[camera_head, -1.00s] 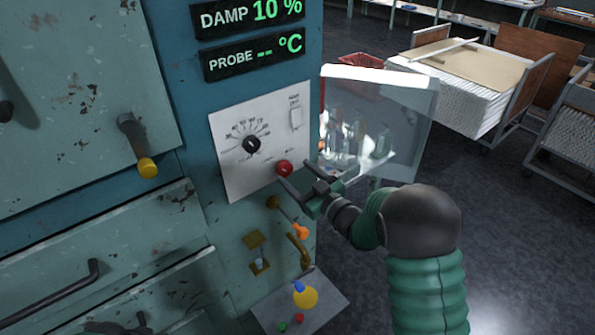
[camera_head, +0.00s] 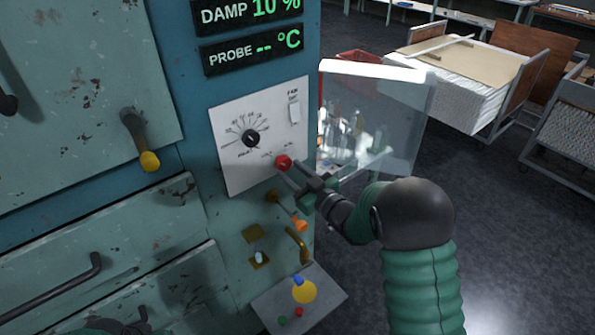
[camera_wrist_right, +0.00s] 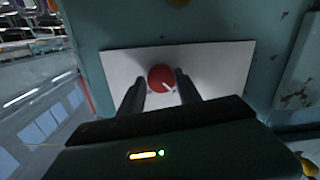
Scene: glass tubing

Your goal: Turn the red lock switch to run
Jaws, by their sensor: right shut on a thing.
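The red lock switch (camera_head: 284,162) is a round red knob at the lower right of the white control panel (camera_head: 235,165), on the blue cabinet. In the right wrist view the red knob (camera_wrist_right: 161,79) sits between the fingertips and carries a short white mark pointing to the lower right. My right gripper (camera_head: 296,172) is shut on the knob, one finger on each side. Lettering beside the knob is too small to read. My left gripper (camera_head: 132,328) shows only in part at the bottom left edge, and its fingers cannot be made out.
A black dial (camera_head: 251,138) and a white fan switch (camera_head: 294,110) share the panel. A clear box of glassware (camera_head: 405,125) stands right of the cabinet.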

